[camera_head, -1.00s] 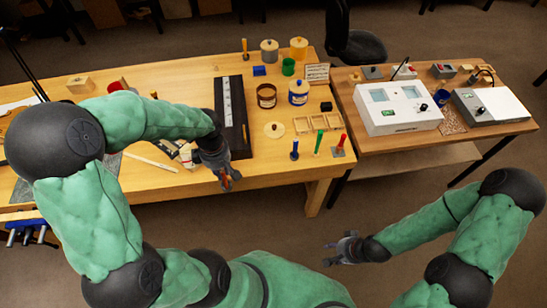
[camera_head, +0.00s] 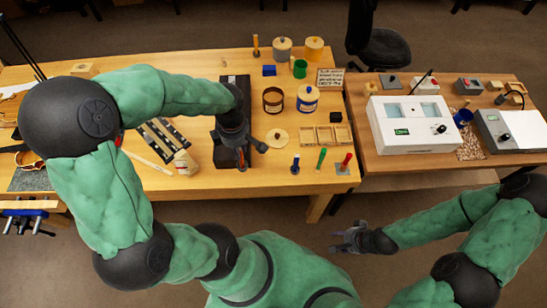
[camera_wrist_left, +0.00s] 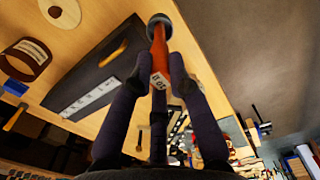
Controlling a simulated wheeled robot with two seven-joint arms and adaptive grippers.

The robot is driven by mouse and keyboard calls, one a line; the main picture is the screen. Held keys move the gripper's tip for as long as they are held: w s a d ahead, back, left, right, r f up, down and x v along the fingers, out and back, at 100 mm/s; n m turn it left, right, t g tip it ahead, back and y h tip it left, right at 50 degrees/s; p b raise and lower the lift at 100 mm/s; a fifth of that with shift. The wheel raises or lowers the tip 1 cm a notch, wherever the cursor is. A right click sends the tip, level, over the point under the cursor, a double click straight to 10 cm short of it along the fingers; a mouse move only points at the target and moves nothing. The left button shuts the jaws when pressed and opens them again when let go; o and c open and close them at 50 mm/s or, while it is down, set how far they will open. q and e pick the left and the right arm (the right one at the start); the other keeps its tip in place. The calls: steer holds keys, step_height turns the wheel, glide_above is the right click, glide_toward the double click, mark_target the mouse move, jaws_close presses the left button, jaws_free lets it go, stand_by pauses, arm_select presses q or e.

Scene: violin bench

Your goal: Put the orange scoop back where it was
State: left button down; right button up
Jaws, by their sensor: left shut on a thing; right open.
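The orange scoop (camera_wrist_left: 160,45) is in my left gripper (camera_wrist_left: 160,85). In the left wrist view its orange-red shaft, with a small printed tag, lies between the fingers and ends in a dark round head. My right gripper (camera_head: 350,238) is open and empty, low in front of the benches.
An open brown jar (camera_head: 273,100), a blue-and-white jar (camera_head: 307,99), a loose round lid (camera_head: 278,137) and a divided wooden tray (camera_head: 326,136) stand right of the case. Blue (camera_head: 295,164), green (camera_head: 321,159) and red (camera_head: 346,161) handled tools stand near the front edge.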

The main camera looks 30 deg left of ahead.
arm_select(q)
steer(key=w+d+f+b, duration=0.1)
steer(key=w+d+f, duration=0.5)
steer(key=f, duration=0.5)
steer(key=shift+w+d+f+b, duration=0.3)
steer(key=shift+w+d+b, duration=0.1)
steer(key=shift+w, duration=0.65)
steer(key=shift+f, duration=0.15)
steer(key=c, duration=1.2)
jaws_free()
